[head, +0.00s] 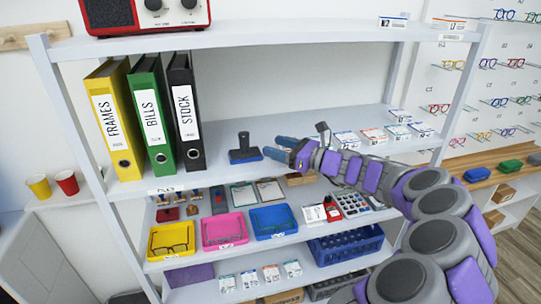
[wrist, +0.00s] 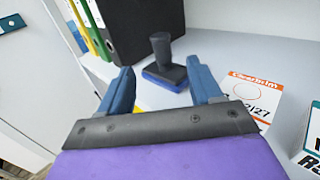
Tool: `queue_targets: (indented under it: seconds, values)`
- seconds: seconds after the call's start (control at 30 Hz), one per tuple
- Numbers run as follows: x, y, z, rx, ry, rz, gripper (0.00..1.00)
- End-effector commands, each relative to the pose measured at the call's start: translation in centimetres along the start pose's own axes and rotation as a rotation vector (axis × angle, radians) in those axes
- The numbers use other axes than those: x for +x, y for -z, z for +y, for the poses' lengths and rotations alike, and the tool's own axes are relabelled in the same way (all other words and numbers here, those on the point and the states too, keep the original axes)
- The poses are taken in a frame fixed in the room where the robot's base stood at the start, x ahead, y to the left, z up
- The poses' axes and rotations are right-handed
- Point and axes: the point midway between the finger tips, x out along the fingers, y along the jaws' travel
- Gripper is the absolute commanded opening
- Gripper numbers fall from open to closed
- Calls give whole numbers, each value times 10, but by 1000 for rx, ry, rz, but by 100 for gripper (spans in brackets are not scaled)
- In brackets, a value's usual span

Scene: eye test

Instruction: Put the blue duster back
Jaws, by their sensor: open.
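A duster-like block with a blue base and a dark upright handle (head: 245,155) stands on the middle shelf, right of the black binder. I take it for the blue duster. It also shows in the wrist view (wrist: 165,74), beyond and between my fingertips. My gripper (head: 279,148) is open and empty, just to the right of the block and apart from it. Its two blue fingers (wrist: 160,68) point toward the block in the wrist view. No marked place for the duster can be made out.
Yellow, green and black binders (head: 184,112) stand left on the same shelf (head: 215,172). Small boxes and cards (head: 372,135) lie right, near my arm. Shelf room behind the block is clear.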

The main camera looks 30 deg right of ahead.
Motion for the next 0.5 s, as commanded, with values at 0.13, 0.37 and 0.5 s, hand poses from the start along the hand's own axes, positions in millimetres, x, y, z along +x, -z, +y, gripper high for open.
queue_targets:
  seconds: [0.13, 0.37, 0.5]
  values:
    - [-2, 0, 0, 0, 0, 0, 64]
    - [10, -5, 22, -51, -54, 17, 64]
    - [42, -16, 107, -249, -253, 77, 64]
